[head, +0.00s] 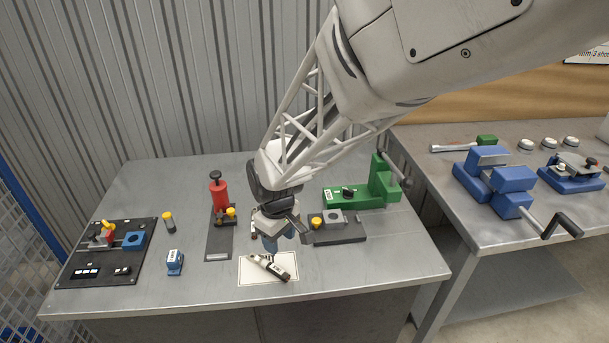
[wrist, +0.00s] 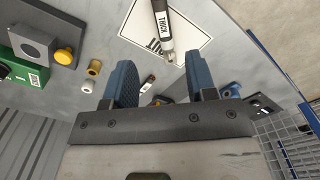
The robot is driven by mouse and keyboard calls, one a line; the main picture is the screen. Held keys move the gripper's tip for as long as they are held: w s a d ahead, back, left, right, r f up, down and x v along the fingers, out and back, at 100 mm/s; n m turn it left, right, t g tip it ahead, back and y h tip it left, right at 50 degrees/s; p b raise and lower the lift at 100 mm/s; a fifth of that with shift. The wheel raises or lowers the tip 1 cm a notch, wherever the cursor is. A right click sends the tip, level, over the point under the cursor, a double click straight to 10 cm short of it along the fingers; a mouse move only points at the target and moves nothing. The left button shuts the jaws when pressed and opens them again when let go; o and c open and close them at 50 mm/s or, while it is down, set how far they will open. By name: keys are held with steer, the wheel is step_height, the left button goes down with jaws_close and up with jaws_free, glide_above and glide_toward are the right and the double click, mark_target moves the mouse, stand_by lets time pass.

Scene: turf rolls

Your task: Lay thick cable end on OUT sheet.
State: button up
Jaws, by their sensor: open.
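The thick cable end (head: 268,267), a dark and white piece with a THICK label, lies slantwise on the white OUT sheet (head: 251,277) near the bench front. In the wrist view the cable end (wrist: 166,27) lies across the sheet (wrist: 200,22), partly covering its printed word. My gripper (head: 271,243) is just behind and above the cable end. In the wrist view its two blue fingers (wrist: 163,82) are spread apart, with nothing held between them. The cable end is beyond the fingertips, apart from them.
A smaller cable piece (wrist: 148,84) lies on the bench behind the sheet. A green fixture (head: 360,197) and a dark block with a yellow knob (head: 335,229) stand right of my gripper. A red press (head: 219,193) and a blue labelled block (head: 175,262) stand left.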

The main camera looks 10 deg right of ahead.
steer(key=s+d+r+m+t, duration=0.2)
steer(key=s+d+r+m, duration=0.7)
steer(key=s+d+r, duration=0.7)
steer(key=s, duration=0.3)
steer(key=shift+s+d+r+t, duration=0.15)
steer(key=shift+s+d+t, duration=0.15)
steer(key=shift+d, duration=0.05)
stand_by(0.6)
